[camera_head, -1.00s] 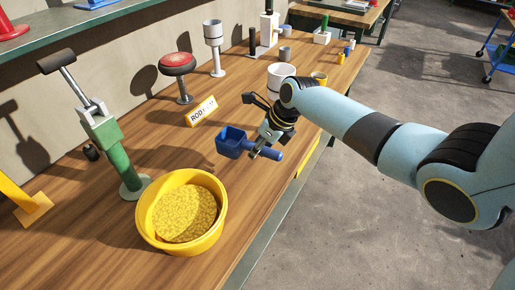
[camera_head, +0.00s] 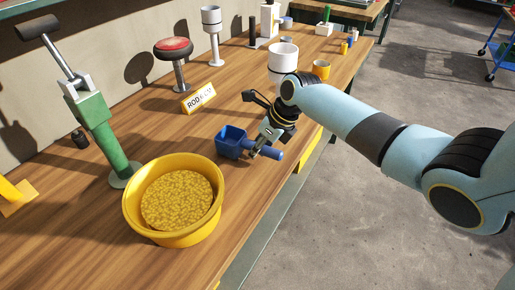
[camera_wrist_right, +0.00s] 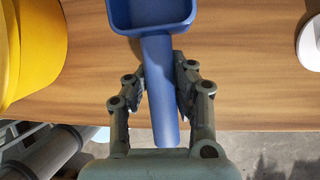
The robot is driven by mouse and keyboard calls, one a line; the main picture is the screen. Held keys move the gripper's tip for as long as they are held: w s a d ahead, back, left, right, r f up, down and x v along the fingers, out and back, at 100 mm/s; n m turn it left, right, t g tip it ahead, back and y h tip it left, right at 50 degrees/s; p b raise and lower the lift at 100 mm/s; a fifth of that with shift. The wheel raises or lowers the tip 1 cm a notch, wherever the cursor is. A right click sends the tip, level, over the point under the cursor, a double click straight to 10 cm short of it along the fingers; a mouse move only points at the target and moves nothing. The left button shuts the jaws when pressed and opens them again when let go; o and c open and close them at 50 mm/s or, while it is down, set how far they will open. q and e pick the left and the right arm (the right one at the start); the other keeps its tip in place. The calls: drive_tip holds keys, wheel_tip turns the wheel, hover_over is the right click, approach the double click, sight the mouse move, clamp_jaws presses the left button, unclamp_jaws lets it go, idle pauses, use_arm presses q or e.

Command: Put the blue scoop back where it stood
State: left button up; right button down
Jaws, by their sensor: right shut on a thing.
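The blue scoop (camera_head: 232,142) is in my right gripper (camera_head: 262,148), held by its handle, with its bowl pointing left in the head view. In the right wrist view the gripper (camera_wrist_right: 166,85) has a finger on each side of the scoop's handle (camera_wrist_right: 160,95), and the bowl (camera_wrist_right: 152,12) is at the top. The scoop is over the wooden bench near its front edge; I cannot tell whether it touches the bench. My left gripper is not in view.
A yellow tub (camera_head: 131,207) of yellow granules stands left of the scoop. Bare bench lies between tub and sign.

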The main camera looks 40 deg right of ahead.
drive_tip(key=shift+f, duration=0.6)
drive_tip(key=c, duration=1.1)
unclamp_jaws()
drive_tip(key=shift+o, duration=0.2)
drive_tip(key=v, duration=1.2)
drive_tip(key=shift+d, duration=0.1)
drive_tip(key=shift+s+f, duration=0.1)
